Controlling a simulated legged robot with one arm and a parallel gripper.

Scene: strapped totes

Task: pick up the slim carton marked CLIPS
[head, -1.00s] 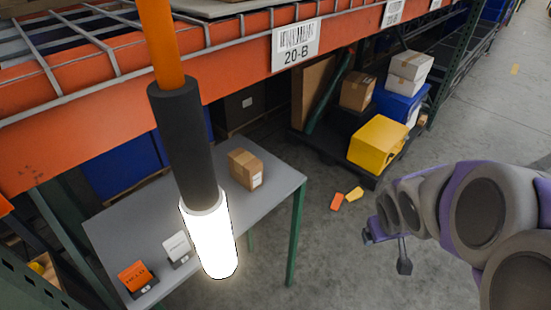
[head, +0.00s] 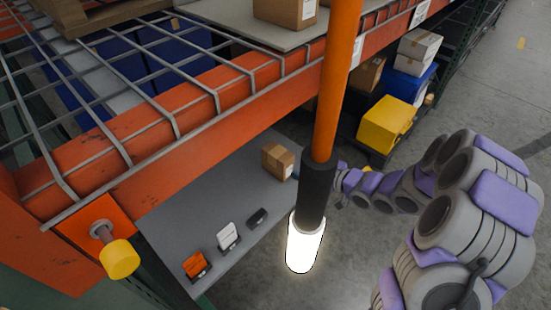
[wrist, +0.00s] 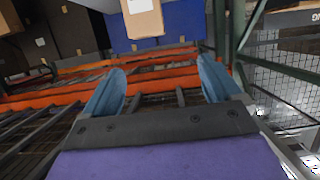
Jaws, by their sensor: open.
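Two slim cartons stand in dark holders on the grey table under the rack: an orange one (head: 194,264) and a white one (head: 227,236). Their print is too small to read, so I cannot tell which is marked CLIPS. A dark holder (head: 257,217) beside them shows no carton. My gripper (wrist: 160,68) is open, with its two blue fingers wide apart and nothing between them in the wrist view. In the head view my arm reaches in from the right, and its end is partly hidden behind the hanging lamp, near the table's right end and away from the cartons.
A brown box (head: 277,161) sits on the table. An orange rack beam (head: 180,150) and wire deck overhang it. A lit lamp (head: 305,245) on an orange pole hangs in front. A yellow bin (head: 385,124) and blue tote (head: 408,84) stand beyond. The floor at right is open.

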